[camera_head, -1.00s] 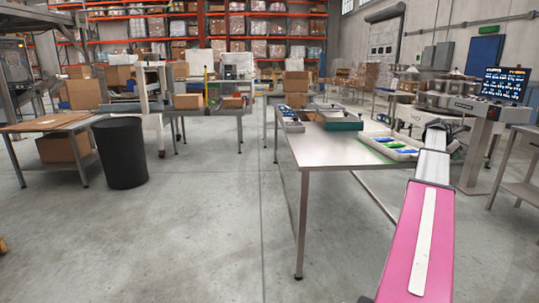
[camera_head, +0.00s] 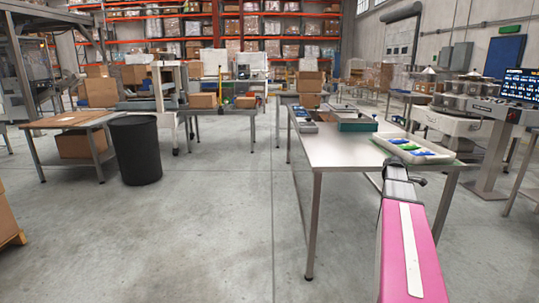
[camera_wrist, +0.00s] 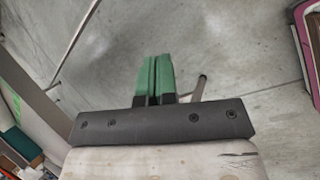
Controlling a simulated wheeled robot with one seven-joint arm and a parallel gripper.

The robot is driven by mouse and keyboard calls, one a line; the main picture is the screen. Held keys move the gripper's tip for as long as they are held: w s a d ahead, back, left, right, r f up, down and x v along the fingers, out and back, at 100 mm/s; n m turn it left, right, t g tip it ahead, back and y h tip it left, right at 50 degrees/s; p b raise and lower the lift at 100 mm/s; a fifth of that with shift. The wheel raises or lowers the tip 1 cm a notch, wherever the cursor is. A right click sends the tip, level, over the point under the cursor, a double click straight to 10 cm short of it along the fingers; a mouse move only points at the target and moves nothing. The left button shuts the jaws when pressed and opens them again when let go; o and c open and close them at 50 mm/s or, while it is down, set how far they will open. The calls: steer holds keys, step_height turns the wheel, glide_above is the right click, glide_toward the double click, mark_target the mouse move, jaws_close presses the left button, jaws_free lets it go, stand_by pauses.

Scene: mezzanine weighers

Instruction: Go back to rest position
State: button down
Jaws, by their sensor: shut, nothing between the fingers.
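My gripper (camera_wrist: 157,82) shows in the wrist view with its two green fingers together and nothing between them. Behind the fingers is bare concrete floor, with a table leg close by. In the head view my pink arm reaches forward at the lower right, beside the near right end of the steel table (camera_head: 335,150). The fingers cannot be made out in the head view.
A white tray with green and blue items (camera_head: 412,149) and a teal box (camera_head: 357,125) are on the steel table. A black bin (camera_head: 136,150) stands at the left by a wooden-topped table (camera_head: 68,119). A weigher with a screen (camera_head: 522,84) is at the right. Floor in the middle is clear.

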steer(key=s+a+f+m+y, duration=0.2)
steer(key=s+a+f+m, duration=0.2)
steer(key=a, duration=0.9)
steer(key=s+a+f+m+g+y, duration=0.1)
steer(key=s+a+f+m, duration=0.3)
steer(key=s+a+f, duration=0.4)
steer(key=s+a+f+m+y, duration=0.2)
steer(key=s+a+f+m, duration=0.2)
steer(key=a, duration=1.5)
steer(key=s+f, duration=0.2)
steer(key=s, duration=0.2)
steer(key=shift+s+g+y, duration=0.3)
steer(key=shift+s, duration=0.05)
